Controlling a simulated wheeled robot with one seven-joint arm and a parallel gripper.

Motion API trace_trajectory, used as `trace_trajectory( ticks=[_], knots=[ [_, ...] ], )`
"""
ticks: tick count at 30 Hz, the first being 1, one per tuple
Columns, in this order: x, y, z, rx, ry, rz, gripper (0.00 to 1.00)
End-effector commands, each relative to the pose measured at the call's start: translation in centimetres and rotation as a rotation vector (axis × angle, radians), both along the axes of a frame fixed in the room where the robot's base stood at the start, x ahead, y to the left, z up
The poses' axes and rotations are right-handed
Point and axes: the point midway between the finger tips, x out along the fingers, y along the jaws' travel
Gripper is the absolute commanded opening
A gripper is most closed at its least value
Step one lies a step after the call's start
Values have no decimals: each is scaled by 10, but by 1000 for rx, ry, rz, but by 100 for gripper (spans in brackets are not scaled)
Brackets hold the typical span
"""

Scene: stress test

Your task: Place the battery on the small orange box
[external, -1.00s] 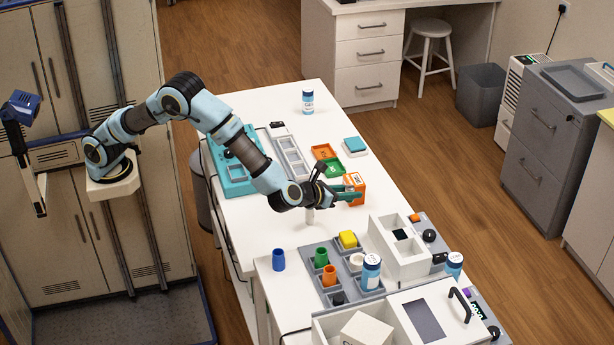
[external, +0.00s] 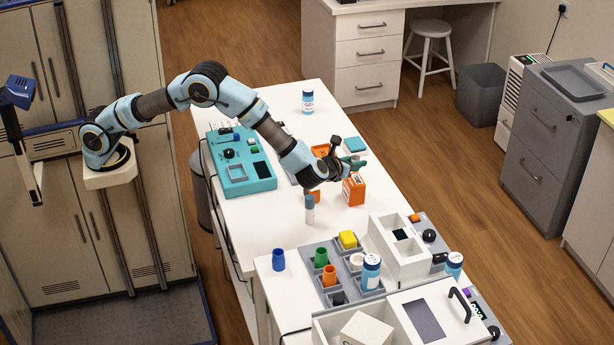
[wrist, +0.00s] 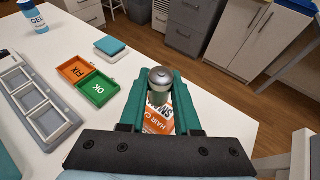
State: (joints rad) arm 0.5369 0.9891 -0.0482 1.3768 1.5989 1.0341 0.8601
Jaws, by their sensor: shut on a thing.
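My gripper (wrist: 161,92) is shut on the battery (wrist: 160,78), a grey cylinder with a shiny metal end, held between the green fingertips. In the external view my gripper (external: 352,163) is just above the small orange box (external: 354,190), which stands upright on the white table. In the wrist view the orange and white box (wrist: 158,118) shows below the battery, partly hidden by it and the fingers. The battery cannot be made out clearly in the external view. I cannot tell whether it touches the box.
Orange (wrist: 75,69) and green (wrist: 97,90) trays, a blue-topped block (wrist: 112,47) and a white-framed rack (wrist: 35,98) lie nearby. A grey organiser (external: 318,262) stands in front. The table's right edge is close.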

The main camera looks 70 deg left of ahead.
Motion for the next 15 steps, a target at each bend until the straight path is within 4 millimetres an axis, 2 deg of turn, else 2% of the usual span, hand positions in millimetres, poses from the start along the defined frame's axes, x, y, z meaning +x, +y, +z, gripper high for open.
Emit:
trace_trajectory(
  ticks=[7,15],
  knots=[
    [0,1,-31,1,1,1,0],
    [0,0,-34,1,-1,0,0]
  ],
)
